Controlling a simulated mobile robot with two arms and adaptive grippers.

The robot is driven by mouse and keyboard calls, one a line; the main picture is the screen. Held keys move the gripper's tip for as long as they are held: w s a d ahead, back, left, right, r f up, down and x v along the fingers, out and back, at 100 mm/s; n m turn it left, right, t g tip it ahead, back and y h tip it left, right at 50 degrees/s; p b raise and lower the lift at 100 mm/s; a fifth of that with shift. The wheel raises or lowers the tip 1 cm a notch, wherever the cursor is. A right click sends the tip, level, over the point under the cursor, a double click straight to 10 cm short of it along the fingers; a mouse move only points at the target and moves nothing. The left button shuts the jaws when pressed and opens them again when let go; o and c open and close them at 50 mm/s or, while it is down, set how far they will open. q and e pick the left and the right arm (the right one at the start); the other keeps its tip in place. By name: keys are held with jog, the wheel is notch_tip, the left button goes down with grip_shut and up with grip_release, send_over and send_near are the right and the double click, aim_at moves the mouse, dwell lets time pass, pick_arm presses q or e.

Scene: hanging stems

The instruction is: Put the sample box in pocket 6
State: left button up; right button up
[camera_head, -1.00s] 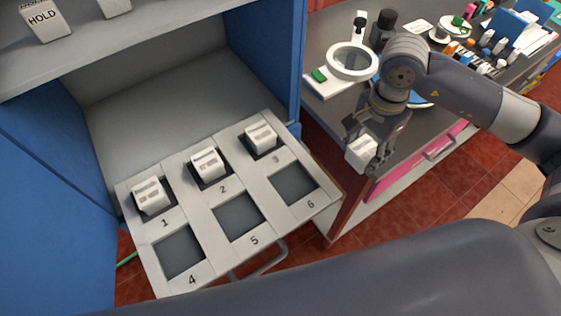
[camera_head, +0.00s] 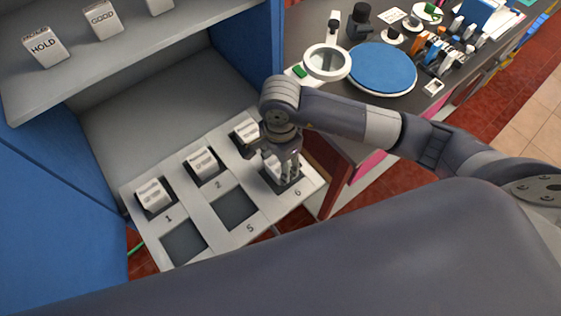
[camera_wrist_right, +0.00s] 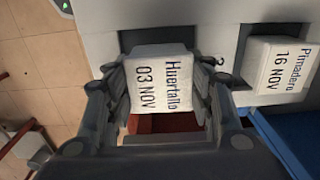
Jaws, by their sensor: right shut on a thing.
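The sample box is white; in the right wrist view the box (camera_wrist_right: 162,92) shows the label "Huertallo 03 NOV". My right gripper (camera_head: 284,182) is shut on it, with the fingers on two opposite sides. It holds the box (camera_head: 271,167) at pocket 6 (camera_head: 292,187) of the pulled-out tray (camera_head: 221,179). The dark pocket shows around the fingers. I cannot tell whether the box rests on the pocket floor. My left gripper is not in view.
White boxes sit in pocket 1 (camera_head: 154,194), pocket 2 (camera_head: 202,161) and pocket 3 (camera_head: 247,131). Pocket 4 (camera_head: 184,242) and pocket 5 (camera_head: 234,209) are empty. Marked blocks stand on the shelf (camera_head: 100,62). A counter (camera_head: 345,122) with a magnifier (camera_head: 326,62) lies right.

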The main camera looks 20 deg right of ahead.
jog(key=shift+f, duration=1.1)
jog(key=o, duration=1.1)
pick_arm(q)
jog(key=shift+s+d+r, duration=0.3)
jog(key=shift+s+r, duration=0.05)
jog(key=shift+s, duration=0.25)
pick_arm(e)
jog(key=shift+r, duration=0.1)
